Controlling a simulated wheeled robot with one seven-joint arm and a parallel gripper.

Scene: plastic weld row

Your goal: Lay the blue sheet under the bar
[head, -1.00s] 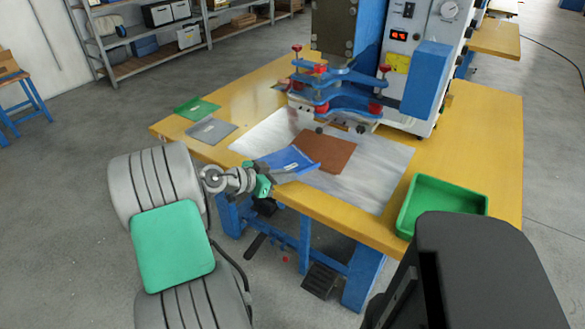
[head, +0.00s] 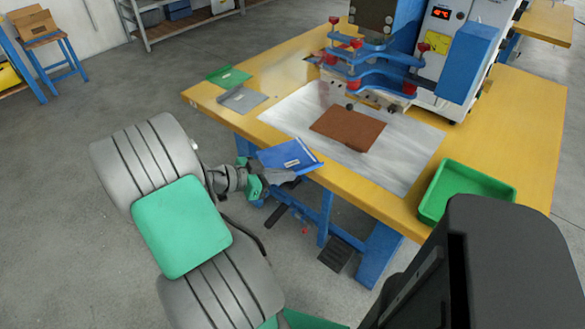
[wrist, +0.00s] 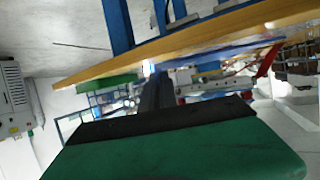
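The blue sheet (head: 279,156), with a small white label, is at the table's front edge, tilted, in the head view. My gripper (head: 287,179) is at the sheet's near edge and appears shut on it; the fingertips are partly hidden under the sheet. The bar (head: 376,97) is at the bottom of the blue clamp of the welding machine, above the pale plate (head: 412,145). A brown sheet (head: 347,129) lies on that plate, in front of the bar. The sheet is apart from the bar. In the wrist view, a thin blue strip (wrist: 235,50) shows, probably the sheet edge-on.
The yellow table (head: 232,117) carries a green sheet (head: 228,77) and a grey sheet (head: 243,99) at the left. A green tray (head: 468,190) stands at the right front. Blue legs and a foot pedal (head: 336,254) are below the front edge.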

